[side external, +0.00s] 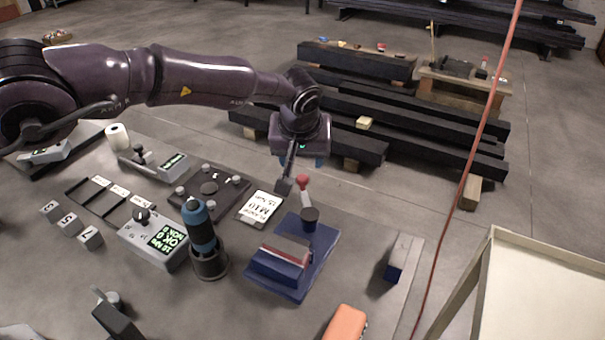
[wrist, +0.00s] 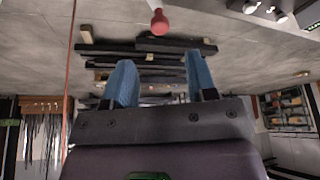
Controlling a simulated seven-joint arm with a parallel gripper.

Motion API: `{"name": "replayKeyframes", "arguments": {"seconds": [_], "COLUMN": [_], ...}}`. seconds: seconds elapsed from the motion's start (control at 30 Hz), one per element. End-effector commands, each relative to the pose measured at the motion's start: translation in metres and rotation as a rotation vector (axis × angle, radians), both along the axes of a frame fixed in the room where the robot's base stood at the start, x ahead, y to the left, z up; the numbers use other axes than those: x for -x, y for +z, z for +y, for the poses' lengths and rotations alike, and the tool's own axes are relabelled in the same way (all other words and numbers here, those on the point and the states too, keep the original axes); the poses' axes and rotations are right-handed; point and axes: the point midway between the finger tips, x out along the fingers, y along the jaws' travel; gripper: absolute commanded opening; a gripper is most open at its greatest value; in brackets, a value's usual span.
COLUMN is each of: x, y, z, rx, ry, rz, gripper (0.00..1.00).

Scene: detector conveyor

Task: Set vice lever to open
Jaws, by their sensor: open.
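The vice (side external: 282,262) is blue with a reddish strip along its jaws and sits on a blue base plate on the table. Its lever (side external: 306,196) rises nearly upright from a dark round pivot at the back of the vice and ends in a red knob (side external: 302,180). The red knob also shows at the top middle of the wrist view (wrist: 160,22). My gripper (side external: 301,162) is just above the knob, apart from it. Its two blue fingers are spread wide in the wrist view (wrist: 161,75), with nothing between them. The vice body is not seen there.
Left of the vice stand a blue-and-black cylindrical tool (side external: 203,240), a white M10 card (side external: 260,207) and a grey box with a green display (side external: 155,240). An orange object (side external: 346,325) lies in front. A small blue-and-grey block (side external: 398,258) stands right, with bare table between.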

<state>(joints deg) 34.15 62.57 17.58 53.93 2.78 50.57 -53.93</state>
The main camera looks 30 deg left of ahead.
Motion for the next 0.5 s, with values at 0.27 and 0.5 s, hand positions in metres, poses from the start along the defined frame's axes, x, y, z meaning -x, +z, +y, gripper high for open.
{"name": "replayKeyframes", "arguments": {"seconds": [0.27, 0.5], "x": [-0.019, -0.027], "y": [-0.052, -0.071], "z": [0.009, 0.012], "rx": [0.001, 0.002], "ry": [0.001, 0.001], "rz": [0.002, 0.0], "gripper": [0.52, 0.52]}}
